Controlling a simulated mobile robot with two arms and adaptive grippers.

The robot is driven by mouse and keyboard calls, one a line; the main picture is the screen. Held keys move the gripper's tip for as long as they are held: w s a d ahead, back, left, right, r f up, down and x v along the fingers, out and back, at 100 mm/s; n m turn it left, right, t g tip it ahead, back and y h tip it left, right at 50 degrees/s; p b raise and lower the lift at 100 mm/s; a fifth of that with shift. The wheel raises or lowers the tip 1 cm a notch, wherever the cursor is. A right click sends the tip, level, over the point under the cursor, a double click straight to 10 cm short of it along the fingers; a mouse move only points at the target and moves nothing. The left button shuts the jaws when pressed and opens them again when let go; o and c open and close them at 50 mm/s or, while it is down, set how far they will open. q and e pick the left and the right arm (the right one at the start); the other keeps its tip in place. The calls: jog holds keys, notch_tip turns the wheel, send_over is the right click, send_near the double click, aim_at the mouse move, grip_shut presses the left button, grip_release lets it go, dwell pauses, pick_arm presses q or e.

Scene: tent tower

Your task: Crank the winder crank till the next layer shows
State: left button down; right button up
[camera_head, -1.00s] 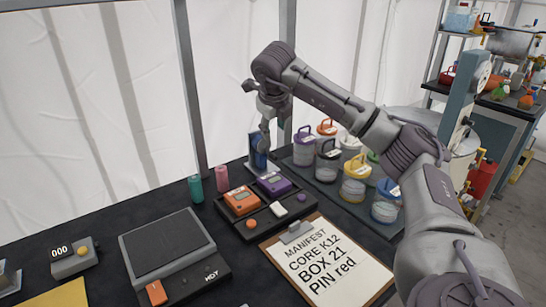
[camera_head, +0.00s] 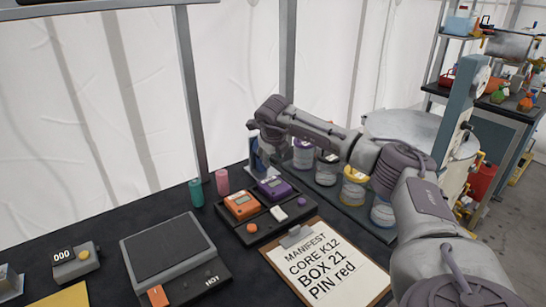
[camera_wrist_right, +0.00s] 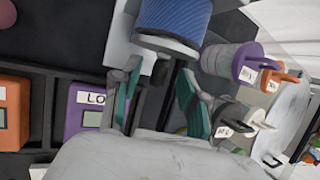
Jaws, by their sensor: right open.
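The winder (camera_head: 256,160) stands at the back of the dark table, mostly hidden behind my right arm in the head view. In the right wrist view its blue ribbed spool (camera_wrist_right: 174,17) is at the top, with a dark rounded part below it that may belong to the crank. I cannot tell the crank's exact angle. My right gripper (camera_head: 264,147) is at the winder, pointing down. In the wrist view its two green-padded fingers (camera_wrist_right: 158,98) are apart with nothing clearly held between them, just below the spool. My left gripper is not in view.
Lidded jars (camera_head: 353,188) stand close to the right of the winder. A tray (camera_head: 258,237) with orange and purple boxes is in front. A manifest clipboard (camera_head: 328,268), hot plate (camera_head: 168,250), counter (camera_head: 74,261) and green and pink cylinders (camera_head: 196,192) are nearby.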

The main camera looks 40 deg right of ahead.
grip_shut()
jog(key=shift+y, duration=0.4)
jog(key=y, duration=0.1)
jog(key=m+y+p, duration=0.1)
jog(key=y, duration=0.3)
jog(key=shift+a+f+t+p, duration=0.1)
jog(key=shift+a+t+p, duration=0.3)
jog(key=shift+w+a+m+y, duration=0.15)
jog(key=shift+m+y, duration=0.15)
jog(key=shift+y, duration=0.6)
jog(key=shift+s+a+m+y, duration=0.15)
jog(key=shift+m+y, duration=0.15)
jog(key=shift+y, duration=0.6)
jog(key=shift+w+t, duration=0.1)
jog(key=shift+t, duration=0.2)
grip_release()
